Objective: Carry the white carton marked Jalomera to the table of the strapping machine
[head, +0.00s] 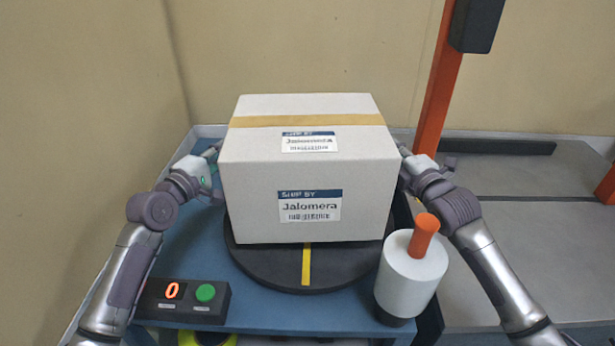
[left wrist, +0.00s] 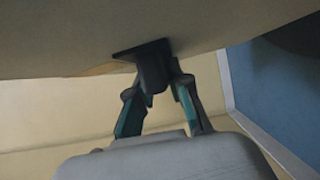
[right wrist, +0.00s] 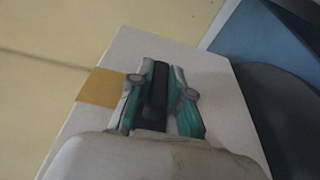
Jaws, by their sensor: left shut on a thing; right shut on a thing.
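The white carton (head: 252,190) marked Jalomera stands upright over a dark round turntable (head: 262,268) with a yellow stripe. It has tan tape across its top and Jalomera labels on its top and front. I cannot tell whether it touches the turntable. My left gripper (head: 213,152) is shut on a black grip on its left side, which shows in the left wrist view (left wrist: 153,68). My right gripper (head: 404,152) is shut on a black grip on its right side, seen in the right wrist view (right wrist: 156,88). I cannot identify the strapping machine's table.
The turntable is on a blue table (head: 180,245). A control box (head: 185,301) with a red 0 and a green button is front left. A white roll (head: 411,276) with an orange core stands front right. An orange post (head: 439,90) rises behind right. A wall encloses the left and back.

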